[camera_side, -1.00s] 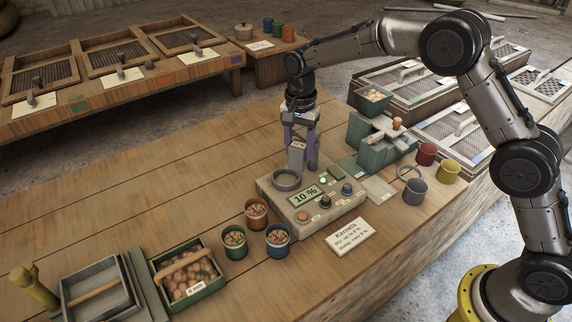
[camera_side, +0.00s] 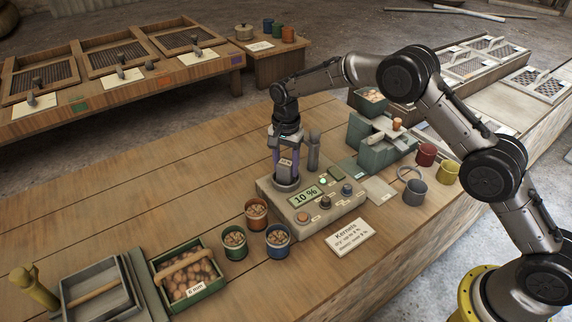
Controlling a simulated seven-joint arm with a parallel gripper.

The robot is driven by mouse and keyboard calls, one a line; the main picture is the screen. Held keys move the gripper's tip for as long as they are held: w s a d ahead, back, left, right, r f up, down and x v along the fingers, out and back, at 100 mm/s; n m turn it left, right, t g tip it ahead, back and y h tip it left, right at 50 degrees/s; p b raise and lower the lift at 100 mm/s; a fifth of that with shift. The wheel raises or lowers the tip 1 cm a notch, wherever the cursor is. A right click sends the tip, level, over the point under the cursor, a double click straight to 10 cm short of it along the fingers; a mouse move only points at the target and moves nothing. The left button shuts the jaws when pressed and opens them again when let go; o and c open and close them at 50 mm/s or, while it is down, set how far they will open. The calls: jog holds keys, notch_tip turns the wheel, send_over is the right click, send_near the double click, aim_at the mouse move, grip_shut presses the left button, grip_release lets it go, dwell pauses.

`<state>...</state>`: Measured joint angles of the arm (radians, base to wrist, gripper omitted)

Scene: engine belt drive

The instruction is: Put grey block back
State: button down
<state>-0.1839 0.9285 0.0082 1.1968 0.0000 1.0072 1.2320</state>
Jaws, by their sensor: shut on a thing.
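My gripper (camera_side: 285,158) has purple-grey fingers and is shut on a small grey block (camera_side: 286,167) with a pale label. It holds the block upright over the round cup (camera_side: 286,184) at the back left corner of the grey meter box (camera_side: 315,203). The block's lower end is at the cup's rim. I cannot tell whether it is inside the cup or just above it. The meter's green display (camera_side: 305,197) reads 10 %.
A grey post (camera_side: 313,150) stands close to the right of my gripper. A green-grey machine (camera_side: 378,148) is farther right. Green (camera_side: 235,245), orange (camera_side: 256,214) and blue (camera_side: 278,241) cups of kernels stand in front left.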

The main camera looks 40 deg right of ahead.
aim_at(283, 163)
jog(key=shift+f, duration=0.15)
jog(key=shift+c, duration=1.4)
grip_release()
notch_tip(283, 163, up, 13)
jog(key=s+d+r+n+t, duration=0.1)
jog(key=s+d+r+n, duration=0.2)
jog(key=s+r, duration=0.55)
jog(key=s+d+r+n+t, duration=0.1)
jog(key=s+d+r+n, duration=0.2)
jog(key=s, duration=0.7)
jog(key=s+d+r+n+t, duration=0.2)
jog(key=s+d+r, duration=0.1)
jog(key=s, duration=0.8)
jog(key=shift+r+n, duration=0.4)
jog(key=shift+r, duration=0.05)
jog(key=shift+o, duration=0.4)
jog(key=s+d+f+n+t, duration=0.1)
jog(key=s+f+n, duration=0.2)
jog(key=s, duration=0.7)
notch_tip(283, 163, down, 2)
jog(key=shift+s+d+f+t, duration=0.25)
jog(key=shift+s+t, duration=0.05)
